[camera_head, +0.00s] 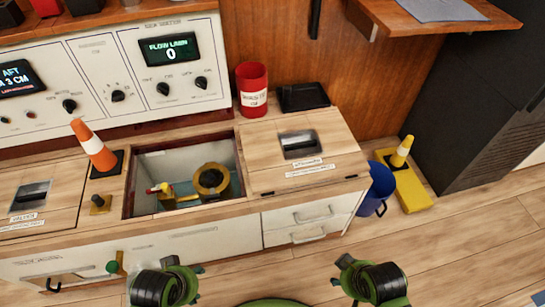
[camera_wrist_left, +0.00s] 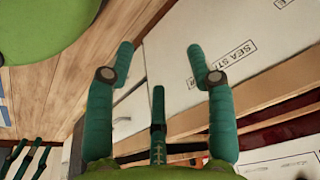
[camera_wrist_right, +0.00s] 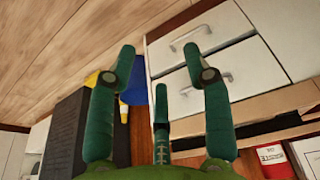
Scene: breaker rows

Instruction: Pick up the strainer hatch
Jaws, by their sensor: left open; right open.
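A light wood hatch (camera_head: 272,172) with a dark recessed handle (camera_head: 300,144) lies flat on the bench top, right of an open compartment (camera_head: 150,163). Its label is too blurred to read surely, so I cannot confirm it is the strainer hatch. A brass ring-shaped fitting (camera_head: 211,181) sits in the compartment. My left gripper (camera_head: 168,283) is low before the bench; its fingers (camera_wrist_left: 159,50) are open and empty, facing a white front lettered "SEA ST". My right gripper (camera_wrist_right: 160,52) is open and empty, facing the white drawers (camera_wrist_right: 202,55). Both are apart from the hatch.
A small traffic cone (camera_head: 93,146) stands left of the compartment. A red can (camera_head: 252,88) and black tray (camera_head: 303,97) are behind the right hatch. A blue bucket (camera_head: 378,188) and yellow object (camera_head: 410,190) are on the floor at right. Another hatch (camera_head: 40,190) is at left.

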